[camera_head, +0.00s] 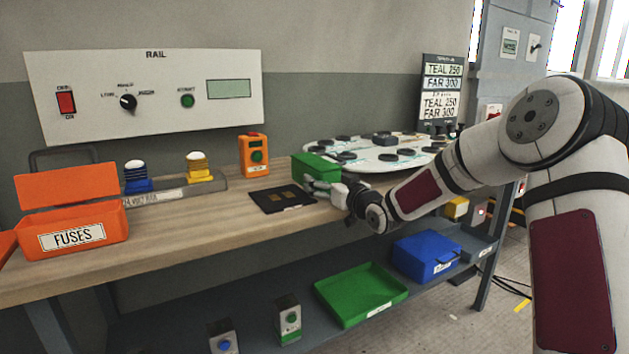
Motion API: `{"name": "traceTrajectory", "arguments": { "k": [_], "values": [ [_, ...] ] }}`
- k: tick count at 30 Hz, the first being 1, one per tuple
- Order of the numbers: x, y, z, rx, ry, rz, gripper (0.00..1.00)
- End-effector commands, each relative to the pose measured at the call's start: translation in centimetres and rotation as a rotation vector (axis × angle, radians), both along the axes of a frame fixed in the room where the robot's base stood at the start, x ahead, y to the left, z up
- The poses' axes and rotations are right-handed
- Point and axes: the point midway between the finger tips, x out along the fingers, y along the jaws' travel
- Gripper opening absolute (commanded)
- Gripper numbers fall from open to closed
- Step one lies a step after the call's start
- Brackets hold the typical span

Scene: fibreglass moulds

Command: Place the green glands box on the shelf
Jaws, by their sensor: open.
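A small green box (312,168), likely the glands box, stands on the wooden bench top at the front edge of a white round board. No label on it can be read. My gripper (318,187) is open at the near right side of the box, its fingers at or very close to it. I cannot tell whether they touch. The arm and gripper body hide part of the box's right side. The dark shelf (255,318) runs below the bench top.
The shelf holds an open green tray (346,305), a blue case (426,256) and two small button boxes (288,318). On the bench are an orange FUSES box (107,232), a black mat (262,203) and the white board (376,158). Bare shelf shows left of the tray.

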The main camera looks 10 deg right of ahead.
Motion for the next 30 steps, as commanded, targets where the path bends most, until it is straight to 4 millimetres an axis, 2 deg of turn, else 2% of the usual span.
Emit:
{"name": "traceTrajectory", "arguments": {
  "k": [5, 13, 23, 30],
  "values": [
    [0.0, 0.0, 0.0, 0.000, 0.000, 0.000, 0.79],
    [0.0, 0.0, 0.0, 0.000, 0.000, 0.000, 0.18],
    [0.0, 0.0, 0.4, 0.000, -0.003, 0.001, 0.18],
    [-0.1, 0.0, 2.6, -0.001, -0.006, 0.001, 0.18]
  ]
}}
